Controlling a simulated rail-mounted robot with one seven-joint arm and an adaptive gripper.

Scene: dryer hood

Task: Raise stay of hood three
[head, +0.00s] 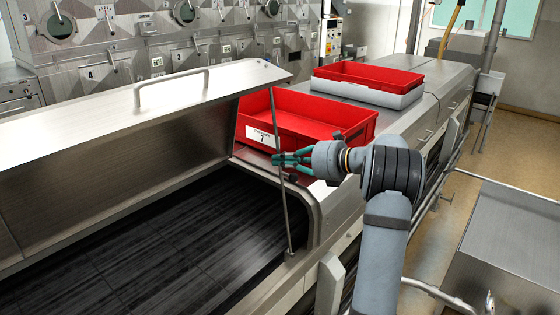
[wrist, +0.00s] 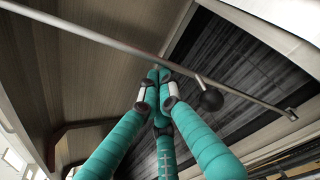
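The hood (head: 140,105) is a brushed-metal lid with a bar handle, standing raised over a dark slatted bed. Its stay (head: 283,212) is a thin metal rod running from near the hood's right corner down to the bed's front rim. In the wrist view the stay (wrist: 85,34) crosses diagonally, with a black ball knob (wrist: 210,100) beside it. My gripper (head: 276,160) is at the stay's middle, above the knob. In the wrist view the teal fingers of my gripper (wrist: 158,74) come together at the rod and appear closed on it. The exact contact is partly hidden by the fingertips.
A red crate (head: 350,112) labelled 7 sits on the metal top just behind my gripper. Another red crate (head: 368,73) stands farther back on a grey one. A metal cabinet (head: 515,245) is at the right. The dark bed (head: 150,245) is bare.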

